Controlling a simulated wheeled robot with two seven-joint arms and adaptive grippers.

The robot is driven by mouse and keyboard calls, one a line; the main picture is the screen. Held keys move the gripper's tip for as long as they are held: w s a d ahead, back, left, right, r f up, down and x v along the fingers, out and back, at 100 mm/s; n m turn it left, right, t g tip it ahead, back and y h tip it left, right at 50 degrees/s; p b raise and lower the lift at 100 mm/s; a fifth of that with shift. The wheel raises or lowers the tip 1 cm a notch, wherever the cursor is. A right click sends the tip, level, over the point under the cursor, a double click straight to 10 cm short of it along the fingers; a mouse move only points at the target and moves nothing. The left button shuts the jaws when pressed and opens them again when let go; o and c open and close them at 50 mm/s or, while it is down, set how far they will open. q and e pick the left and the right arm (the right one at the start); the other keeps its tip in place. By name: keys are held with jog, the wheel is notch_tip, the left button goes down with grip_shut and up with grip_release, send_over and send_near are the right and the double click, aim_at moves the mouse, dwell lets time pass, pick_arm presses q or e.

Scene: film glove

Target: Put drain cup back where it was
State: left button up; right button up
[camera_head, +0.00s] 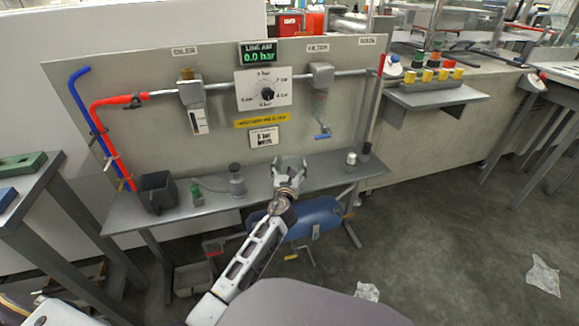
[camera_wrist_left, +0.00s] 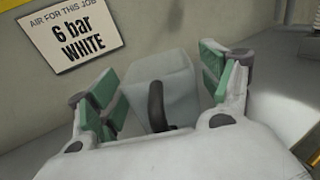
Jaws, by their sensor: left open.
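A pale grey, box-shaped cup with a dark curved handle, which looks like the drain cup (camera_wrist_left: 172,72), stands between the green-padded fingers of my left gripper (camera_wrist_left: 163,85) in the left wrist view. The fingers are apart, one on each side of it, and gaps show beside it. In the head view my left gripper (camera_head: 290,163) is over the middle of the bench, in front of the panel; the cup is hard to make out there. My right gripper is not in view.
The upright panel (camera_head: 210,150) carries a regulator dial (camera_head: 267,90) and a filter unit (camera_head: 321,76). A blue tank (camera_head: 318,217) is below.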

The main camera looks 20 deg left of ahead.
pick_arm(q)
jog(key=shift+s+d+p, duration=0.2)
jog(key=shift+s+p, duration=0.1)
jog(key=shift+s, duration=0.8)
jog(key=shift+s+d+p, duration=0.15)
jog(key=shift+s+p, duration=0.05)
jog(key=shift+s, duration=0.6)
jog(key=shift+s+d+p, duration=0.15)
jog(key=shift+s+p, duration=0.05)
jog(key=shift+s, duration=0.55)
jog(key=s+d+p, duration=0.1)
jog(key=s, duration=0.5)
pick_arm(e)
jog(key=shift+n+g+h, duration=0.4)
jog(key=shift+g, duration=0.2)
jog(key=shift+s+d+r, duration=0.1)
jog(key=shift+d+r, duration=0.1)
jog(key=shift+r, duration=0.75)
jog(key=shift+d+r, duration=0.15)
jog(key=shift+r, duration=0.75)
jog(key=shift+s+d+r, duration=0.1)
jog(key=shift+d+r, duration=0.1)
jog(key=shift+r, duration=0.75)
pick_arm(q)
jog(key=shift+d, duration=0.1)
